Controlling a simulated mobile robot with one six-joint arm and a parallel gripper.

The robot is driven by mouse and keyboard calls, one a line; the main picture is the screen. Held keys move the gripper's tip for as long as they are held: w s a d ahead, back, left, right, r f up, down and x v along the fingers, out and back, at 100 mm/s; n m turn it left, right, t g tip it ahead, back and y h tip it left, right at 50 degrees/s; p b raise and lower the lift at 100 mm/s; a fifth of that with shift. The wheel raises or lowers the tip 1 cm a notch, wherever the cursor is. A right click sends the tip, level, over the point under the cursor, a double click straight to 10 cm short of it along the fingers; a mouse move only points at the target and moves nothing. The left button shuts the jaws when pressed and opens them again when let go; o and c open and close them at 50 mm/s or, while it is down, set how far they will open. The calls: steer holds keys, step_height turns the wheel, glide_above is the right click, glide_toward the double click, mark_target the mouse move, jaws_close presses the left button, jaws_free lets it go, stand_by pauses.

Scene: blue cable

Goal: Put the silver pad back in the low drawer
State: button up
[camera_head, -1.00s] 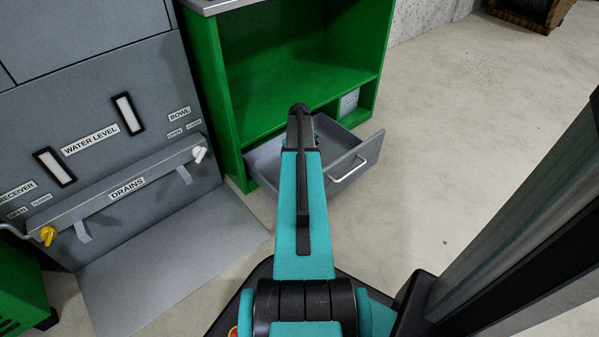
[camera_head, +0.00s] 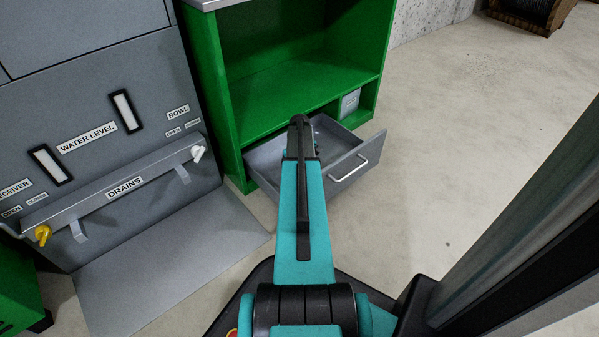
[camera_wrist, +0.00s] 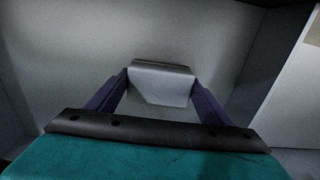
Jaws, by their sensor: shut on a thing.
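The silver pad (camera_wrist: 160,84) is a light grey block with a darker top edge in the wrist view. My gripper (camera_wrist: 160,92) is shut on it, with one dark finger at each side. The low drawer (camera_head: 346,158) is pulled out at the base of the green cabinet and has a metal handle on its front. In the wrist view its grey inner surfaces (camera_wrist: 65,55) surround the pad. In the head view my arm hides the pad and the gripper's fingertips. I cannot tell whether the pad touches the drawer bottom.
The green cabinet (camera_head: 216,95) has an open shelf above the drawer and a small compartment holding a light box (camera_head: 349,103). A grey panel with a drains bar (camera_head: 125,185) stands to the left. Concrete floor (camera_head: 450,130) is clear to the right.

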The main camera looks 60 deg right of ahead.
steer(key=o, duration=1)
step_height(320, 180, up, 12)
steer(key=p, duration=0.5)
steer(key=shift+r+p, duration=0.1)
steer(key=shift+p, duration=0.3)
